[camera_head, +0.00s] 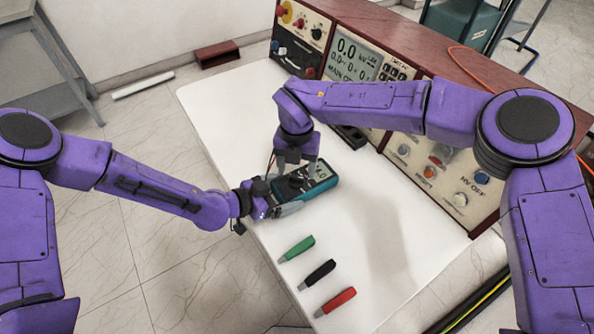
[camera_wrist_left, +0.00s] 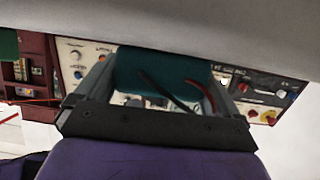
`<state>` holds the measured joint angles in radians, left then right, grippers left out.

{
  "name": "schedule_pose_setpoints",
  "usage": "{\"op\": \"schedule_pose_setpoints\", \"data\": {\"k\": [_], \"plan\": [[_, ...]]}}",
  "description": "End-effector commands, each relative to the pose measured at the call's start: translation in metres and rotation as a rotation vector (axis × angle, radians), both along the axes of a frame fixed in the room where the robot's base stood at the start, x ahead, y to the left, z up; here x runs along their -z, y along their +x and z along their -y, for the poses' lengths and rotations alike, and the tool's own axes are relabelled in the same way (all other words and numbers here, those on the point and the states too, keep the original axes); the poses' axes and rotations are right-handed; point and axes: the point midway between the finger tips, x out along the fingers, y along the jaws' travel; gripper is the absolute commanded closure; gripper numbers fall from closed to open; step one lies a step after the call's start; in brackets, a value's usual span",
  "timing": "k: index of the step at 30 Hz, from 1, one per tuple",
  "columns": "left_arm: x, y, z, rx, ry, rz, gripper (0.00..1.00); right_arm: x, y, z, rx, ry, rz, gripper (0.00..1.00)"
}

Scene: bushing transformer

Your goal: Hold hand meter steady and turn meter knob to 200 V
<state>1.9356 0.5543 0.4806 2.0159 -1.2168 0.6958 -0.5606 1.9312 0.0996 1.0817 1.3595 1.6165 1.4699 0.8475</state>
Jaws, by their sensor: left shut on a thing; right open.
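The teal hand meter (camera_head: 318,179) lies on the white table in the head view, its dark face turned up. My left gripper (camera_head: 283,200) is shut on the meter's near left end. In the left wrist view the teal meter (camera_wrist_left: 165,70) sits between the left gripper's fingers (camera_wrist_left: 155,85), with a black and a red lead in front of it. My right gripper (camera_head: 297,172) points down over the meter's face and is open. The right gripper and wrist cover much of the face, so the knob and its setting cannot be made out.
The test panel (camera_head: 352,62) with display and knobs stands along the table's far right side. The table's back left is clear.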

Motion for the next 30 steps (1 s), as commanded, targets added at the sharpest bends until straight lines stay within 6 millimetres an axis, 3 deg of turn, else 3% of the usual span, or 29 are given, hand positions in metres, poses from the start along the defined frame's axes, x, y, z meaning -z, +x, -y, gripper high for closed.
{"op": "schedule_pose_setpoints", "data": {"k": [6,10,15,24,25,30], "plan": [[0.0,0.0,0.0,0.0,0.0,-0.001,0.52,-0.058,0.001,0.0,0.001,0.001,0.004,0.32],[0.0,0.0,0.0,0.0,0.001,-0.001,0.52,-0.082,0.001,0.0,0.0,0.0,0.004,0.32],[0.0,0.0,0.0,0.0,0.0,0.0,0.52,-0.094,0.0,0.0,0.0,0.0,0.001,0.32],[0.0,0.0,0.0,0.0,0.0,0.0,0.52,-0.094,0.0,0.0,0.0,0.0,0.001,0.32],[0.0,0.0,0.0,0.0,0.0,0.0,0.01,-0.094,0.0,0.0,0.0,0.0,0.001,0.32],[0.0,0.0,0.0,0.0,0.0,0.0,0.0,-0.094,0.0,0.0,0.0,0.0,0.001,0.32]]}}
